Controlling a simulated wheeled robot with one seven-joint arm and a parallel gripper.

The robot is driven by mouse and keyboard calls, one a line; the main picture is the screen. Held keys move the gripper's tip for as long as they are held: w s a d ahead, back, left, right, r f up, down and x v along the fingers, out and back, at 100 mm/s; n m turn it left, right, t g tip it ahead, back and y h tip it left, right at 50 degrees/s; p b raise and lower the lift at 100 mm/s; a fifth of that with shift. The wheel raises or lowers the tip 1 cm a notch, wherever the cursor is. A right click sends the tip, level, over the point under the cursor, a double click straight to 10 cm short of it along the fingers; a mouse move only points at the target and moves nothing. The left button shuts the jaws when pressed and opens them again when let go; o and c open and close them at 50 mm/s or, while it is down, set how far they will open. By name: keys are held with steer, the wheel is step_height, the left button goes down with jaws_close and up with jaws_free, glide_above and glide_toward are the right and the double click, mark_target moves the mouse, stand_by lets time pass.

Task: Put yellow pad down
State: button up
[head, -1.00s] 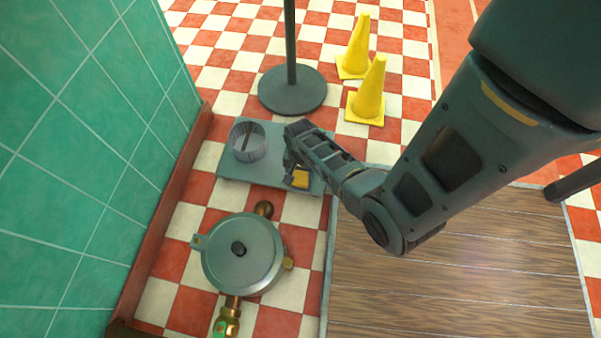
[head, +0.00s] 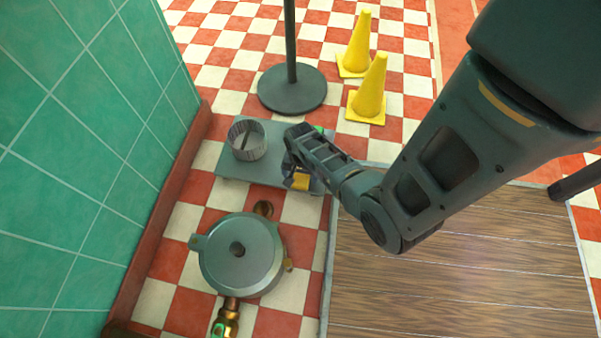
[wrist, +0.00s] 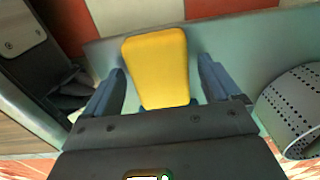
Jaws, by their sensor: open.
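The yellow pad (wrist: 157,68) lies on a flat grey-green tray (wrist: 215,45) in the wrist view. It sits between the two fingers of my gripper (wrist: 160,85), with a gap showing on each side. The gripper is open. In the head view the yellow pad (head: 300,182) shows at the right end of the tray (head: 235,176), partly hidden by my gripper (head: 297,168).
A perforated metal cup (head: 247,139) stands on the tray's left part. A round lidded metal vessel (head: 240,255) is nearer on the checkered floor. A post with a round base (head: 292,90) and two yellow cones (head: 369,92) stand behind. A green tiled wall (head: 90,130) bounds the left.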

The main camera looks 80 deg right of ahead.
mark_target(301, 175)
step_height(301, 175, up, 12)
steer(key=p, duration=0.7)
steer(key=s+a+r+n+t+h, duration=0.1)
steer(key=a+r+n+t+h, duration=0.15)
steer(key=a+r+n, duration=0.35)
steer(key=s+a+r+n+t+h, duration=0.1)
steer(key=a+r+n+t, duration=0.3)
steer(key=a, duration=0.5)
steer(key=s+a+r+n+t+y, duration=0.1)
steer(key=a+r+n+t, duration=0.1)
steer(key=r, duration=0.8)
steer(key=s+a+r+n+t+y, duration=0.1)
steer(key=s+a+r+n+t, duration=0.1)
steer(key=r, duration=0.8)
steer(key=s+a+r+n+t+y, duration=0.1)
steer(key=a+r+n+t, duration=0.3)
steer(key=r, duration=0.7)
steer(key=shift+s+a+n, duration=0.15)
steer(key=shift+s+n, duration=0.05)
steer(key=shift+n, duration=0.1)
steer(key=shift+r+y, duration=0.2)
steer(key=shift+y, duration=0.05)
